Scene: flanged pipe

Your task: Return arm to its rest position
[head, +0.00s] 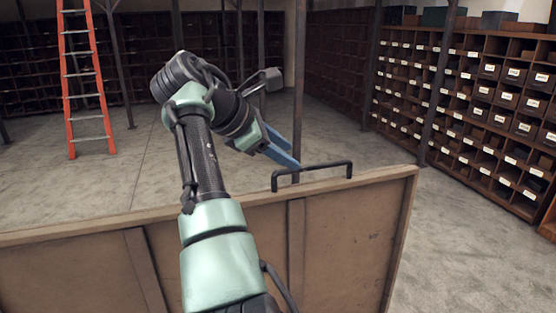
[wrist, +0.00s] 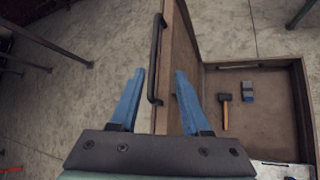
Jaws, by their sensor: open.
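My gripper (head: 288,155) has blue fingers and hangs beside the left end of a black bar handle (head: 312,166). The handle sits on the top edge of an upright brown wooden panel (head: 345,232), which looks like a raised lid. In the wrist view my gripper (wrist: 159,74) is open with its fingers spread and nothing clamped. The handle (wrist: 155,50) and the panel's edge appear between the fingers there; I cannot tell whether the fingers are around the handle or short of it. My arm reaches up from the bottom, bent at the elbow.
In the wrist view an open wooden box (wrist: 255,65) right of the panel holds a hammer (wrist: 224,105) and a small grey-blue block (wrist: 247,91). Beyond the panel stand an orange ladder (head: 70,90), metal posts (head: 440,90) and shelving with labelled compartments (head: 470,110). Floor between is clear.

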